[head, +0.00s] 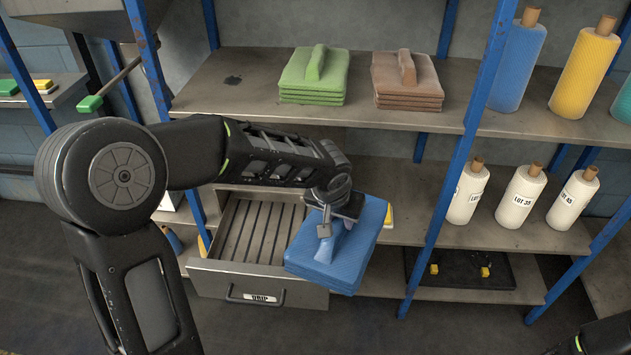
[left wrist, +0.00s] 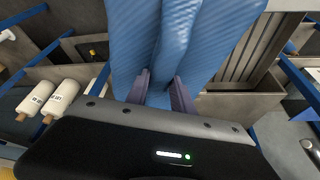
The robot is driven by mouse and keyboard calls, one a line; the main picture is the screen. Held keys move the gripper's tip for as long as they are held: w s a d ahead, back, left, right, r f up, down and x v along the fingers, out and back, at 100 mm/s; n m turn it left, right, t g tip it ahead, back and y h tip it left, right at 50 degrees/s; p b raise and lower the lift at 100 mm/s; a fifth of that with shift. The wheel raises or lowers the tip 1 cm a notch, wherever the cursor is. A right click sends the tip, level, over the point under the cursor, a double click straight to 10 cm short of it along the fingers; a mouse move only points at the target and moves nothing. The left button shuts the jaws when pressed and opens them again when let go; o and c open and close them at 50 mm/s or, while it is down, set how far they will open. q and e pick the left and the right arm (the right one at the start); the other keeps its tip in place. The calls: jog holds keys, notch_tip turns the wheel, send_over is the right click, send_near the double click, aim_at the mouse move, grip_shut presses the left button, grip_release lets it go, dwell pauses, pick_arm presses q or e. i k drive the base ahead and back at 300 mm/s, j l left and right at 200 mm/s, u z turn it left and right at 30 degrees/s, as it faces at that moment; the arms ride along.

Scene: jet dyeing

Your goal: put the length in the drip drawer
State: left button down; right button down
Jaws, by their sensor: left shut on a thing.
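The length is a folded stack of blue cloth (head: 338,262) with a raised ridge on top. My left gripper (head: 325,229) is shut on that ridge, and the cloth hangs a little tilted over the right part of the drip drawer (head: 258,268). The drawer is pulled open, with a slatted floor and a label on its front beside the handle. In the left wrist view the blue cloth (left wrist: 205,45) fills the middle, with its ridge between the two fingers (left wrist: 160,90). The cloth hides the drawer's right side. My right gripper is not seen; only a bit of dark arm shows at the lower right.
Green (head: 312,76) and brown (head: 408,82) folded stacks lie on the shelf above the drawer. White labelled rolls (head: 521,196) stand on the shelf to the right, and a dark tray (head: 460,268) lies below. Blue posts (head: 460,150) rise right of the drawer.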

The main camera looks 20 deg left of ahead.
aim_at(275, 242)
jog(key=k+j, duration=0.1)
jog(key=j, duration=0.35)
jog(key=k+j, duration=0.15)
jog(key=j, duration=0.3)
jog(key=k+j, duration=0.1)
jog(key=j, duration=0.35)
jog(key=k+j, duration=0.15)
jog(key=j, duration=0.3)
jog(key=k+j+u, duration=0.1)
jog(key=j, duration=0.3)
jog(key=k+j, duration=0.1)
jog(key=j, duration=0.35)
